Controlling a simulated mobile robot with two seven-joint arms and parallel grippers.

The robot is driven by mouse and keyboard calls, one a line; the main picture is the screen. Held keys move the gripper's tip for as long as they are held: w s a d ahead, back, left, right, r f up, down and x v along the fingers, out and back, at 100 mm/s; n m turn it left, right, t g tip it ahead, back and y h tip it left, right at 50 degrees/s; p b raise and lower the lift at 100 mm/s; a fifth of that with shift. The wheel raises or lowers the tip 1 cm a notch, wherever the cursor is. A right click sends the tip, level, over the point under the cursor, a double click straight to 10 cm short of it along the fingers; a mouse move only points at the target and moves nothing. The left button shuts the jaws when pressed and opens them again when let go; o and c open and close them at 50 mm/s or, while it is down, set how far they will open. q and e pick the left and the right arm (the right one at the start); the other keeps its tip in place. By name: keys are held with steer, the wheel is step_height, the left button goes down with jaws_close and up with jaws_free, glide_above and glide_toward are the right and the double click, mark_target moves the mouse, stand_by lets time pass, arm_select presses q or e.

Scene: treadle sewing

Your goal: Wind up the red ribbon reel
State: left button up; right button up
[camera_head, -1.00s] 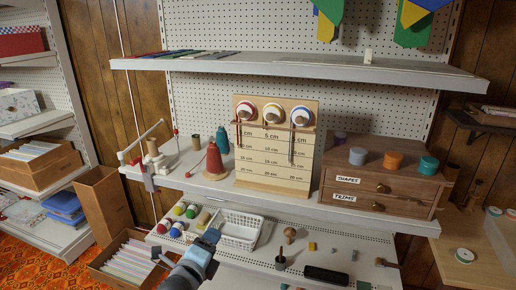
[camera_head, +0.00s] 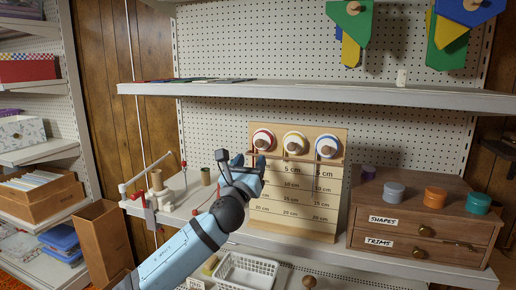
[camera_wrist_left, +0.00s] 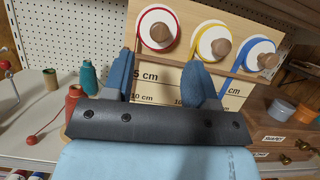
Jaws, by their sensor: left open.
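The red ribbon reel (camera_head: 263,134) is the leftmost of three reels on the upright wooden measuring board (camera_head: 297,228). It has a red rim, a white face and a wooden knob, and it also shows in the left wrist view (camera_wrist_left: 150,19). A short length of red ribbon hangs at its left side in that view. My left gripper (camera_head: 241,158) is open and empty, in front of the board's left edge and a little below the red reel. In the left wrist view its fingers (camera_wrist_left: 160,75) stand apart below the reel, not touching it. My right gripper is not in view.
The yellow reel (camera_head: 294,142) and blue reel (camera_head: 327,147) sit to the right. A wooden drawer box (camera_head: 405,222) stands right of the board. A shelf (camera_head: 320,92) runs above. Thread cones, including a teal one (camera_wrist_left: 88,77), stand left of the board.

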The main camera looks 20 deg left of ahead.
mark_target(259, 145)
arm_select(q)
steer(key=x, duration=0.6)
steer(key=shift+w+r, duration=0.1)
steer(key=shift+w, duration=0.2)
steer(key=c, duration=0.9)
